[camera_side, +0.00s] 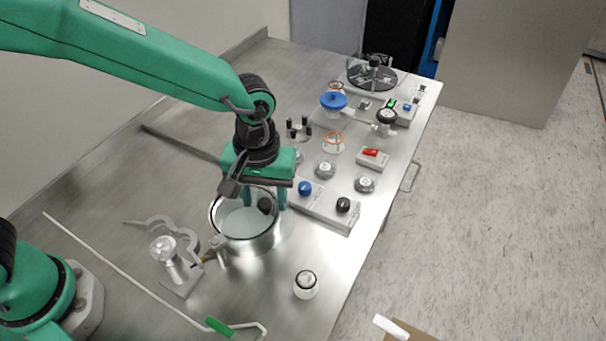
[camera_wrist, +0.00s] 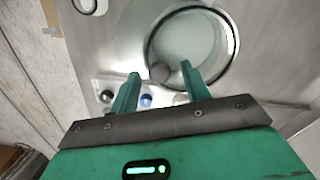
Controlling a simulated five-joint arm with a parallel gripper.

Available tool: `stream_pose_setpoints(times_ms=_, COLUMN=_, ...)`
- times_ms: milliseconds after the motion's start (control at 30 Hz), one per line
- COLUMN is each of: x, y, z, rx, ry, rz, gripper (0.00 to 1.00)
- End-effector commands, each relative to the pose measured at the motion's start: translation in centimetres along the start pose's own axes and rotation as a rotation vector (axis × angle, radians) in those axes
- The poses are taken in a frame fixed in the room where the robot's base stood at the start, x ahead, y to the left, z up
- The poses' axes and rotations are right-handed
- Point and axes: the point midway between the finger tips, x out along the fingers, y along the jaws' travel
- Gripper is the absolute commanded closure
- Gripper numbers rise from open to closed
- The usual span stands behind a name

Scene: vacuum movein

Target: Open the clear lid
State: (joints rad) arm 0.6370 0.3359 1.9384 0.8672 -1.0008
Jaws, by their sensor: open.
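The clear lid (camera_side: 240,222) is a round transparent disc with a dark rim on top of a metal chamber (camera_side: 256,243). A dark round knob (camera_side: 265,205) stands near the lid's edge under my gripper. In the wrist view the lid (camera_wrist: 190,40) fills the upper middle, and its knob (camera_wrist: 160,73) shows between the fingers. My gripper (camera_side: 266,203) points down over the lid's far right edge. In the wrist view my gripper (camera_wrist: 160,75) has its green fingers apart, one on each side of the knob. Whether either finger touches the knob cannot be told.
A control box with blue and black knobs (camera_side: 328,207) stands right of the chamber. A metal valve stand (camera_side: 175,262) is at its left. Glassware with a blue top (camera_side: 333,100) is at the back right.

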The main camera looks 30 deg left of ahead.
Motion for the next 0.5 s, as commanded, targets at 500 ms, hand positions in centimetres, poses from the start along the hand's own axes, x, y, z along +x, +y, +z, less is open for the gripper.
stream_pose_setpoints(times_ms=500, x=0.31, y=0.0, z=0.0, rx=0.0, ry=0.0, rz=0.0, gripper=0.87)
